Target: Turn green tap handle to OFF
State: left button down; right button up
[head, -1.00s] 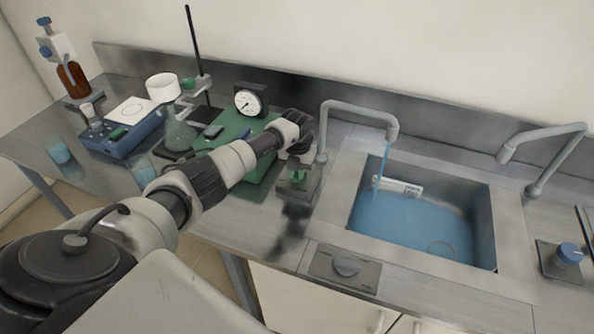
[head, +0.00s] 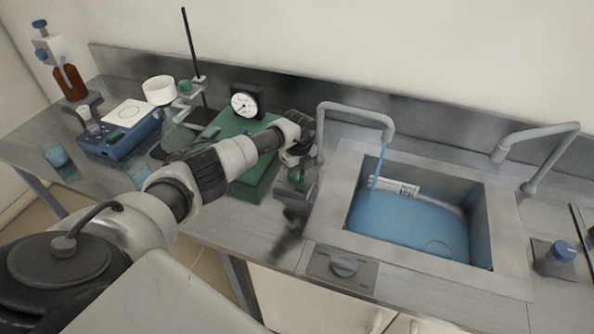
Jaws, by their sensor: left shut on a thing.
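The green tap handle (head: 295,175) shows as a small green piece on a base left of the sink, partly hidden by my left gripper. My left gripper (head: 297,160) reaches down over the handle and is shut on it; its fingertips are hard to make out. The left grey faucet (head: 350,108) stands just right of the gripper. A blue stream of water (head: 379,165) runs from its spout into the sink. My right gripper is not in view.
A second faucet (head: 545,150) and a blue knob (head: 563,251) are at right. A green box (head: 240,128), pressure gauge (head: 244,103), blue device (head: 125,145) and glassware crowd the left. A grey dial (head: 343,267) sits in front.

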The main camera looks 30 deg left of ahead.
pick_arm(q)
jog(key=n, duration=0.3)
jog(key=shift+w+r+n+p, duration=0.1)
jog(key=shift+w+n+p, duration=0.2)
jog(key=shift+p, duration=0.1)
jog(key=shift+w+n+p, duration=0.15)
jog(key=shift+n+p, duration=0.25)
jog(key=shift+n, duration=1.3)
jog(key=c, duration=1.1)
grip_release()
jog(key=shift+r, duration=0.4)
notch_tip(320, 180, up, 10)
jog(key=b, duration=0.1)
jog(key=shift+f, duration=0.1)
